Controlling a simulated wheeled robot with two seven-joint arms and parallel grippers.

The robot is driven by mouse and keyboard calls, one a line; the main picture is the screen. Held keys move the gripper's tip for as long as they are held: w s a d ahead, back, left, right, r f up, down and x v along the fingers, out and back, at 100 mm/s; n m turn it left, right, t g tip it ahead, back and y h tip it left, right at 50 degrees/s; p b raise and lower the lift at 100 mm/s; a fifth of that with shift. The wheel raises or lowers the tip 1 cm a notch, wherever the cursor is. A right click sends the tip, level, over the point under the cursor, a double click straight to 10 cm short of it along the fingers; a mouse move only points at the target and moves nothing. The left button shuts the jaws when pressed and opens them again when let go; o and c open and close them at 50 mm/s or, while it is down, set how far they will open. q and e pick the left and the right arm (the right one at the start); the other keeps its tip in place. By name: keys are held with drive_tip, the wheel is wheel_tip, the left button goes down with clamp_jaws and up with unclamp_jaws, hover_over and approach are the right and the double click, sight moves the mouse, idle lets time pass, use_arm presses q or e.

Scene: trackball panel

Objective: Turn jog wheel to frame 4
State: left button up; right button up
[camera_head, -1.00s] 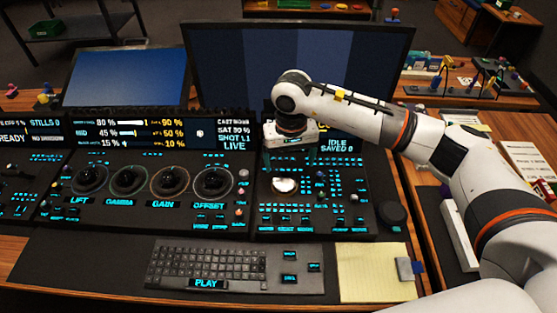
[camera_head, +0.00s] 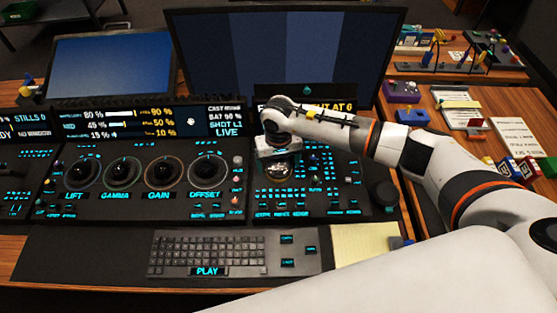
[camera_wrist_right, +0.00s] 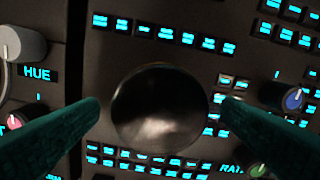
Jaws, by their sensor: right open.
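The jog wheel, a round, shiny, dark metallic disc (camera_wrist_right: 160,108), lies between my right gripper's two fingers (camera_wrist_right: 161,103) in the right wrist view. A finger stands on each side of it; gaps show, so neither finger visibly touches the rim. In the head view my right gripper (camera_head: 279,158) is low over the right panel, and the wheel (camera_head: 283,170) shows partly beneath it. The right gripper is open. No frame mark is readable on the wheel. The display above (camera_head: 333,106) is partly hidden by my arm; yellow text ending in "AT 0" shows. My left gripper is out of view.
Lit buttons (camera_wrist_right: 180,37) and small knobs, one blue (camera_wrist_right: 291,98), crowd around the wheel. A larger black knob (camera_head: 384,193) stands at the panel's right. Trackballs (camera_head: 160,173) are to the left; a keyboard (camera_head: 205,252) is in front.

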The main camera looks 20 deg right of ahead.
drive_tip(key=shift+f, duration=0.3)
drive_tip(key=c, duration=1)
drive_tip(key=shift+w+f+m+b, duration=0.1)
drive_tip(key=shift+m+b, duration=1.3)
drive_tip(key=m+b, duration=0.4)
drive_tip(key=m, duration=0.1)
drive_tip(key=shift+d, duration=0.1)
drive_tip(key=m+b, duration=0.3)
drive_tip(key=m, duration=0.2)
drive_tip(key=shift+m, duration=0.4)
drive_tip(key=shift+r+m+b, duration=0.2)
drive_tip(key=shift+m+b, duration=0.95)
drive_tip(key=shift+m, duration=0.95)
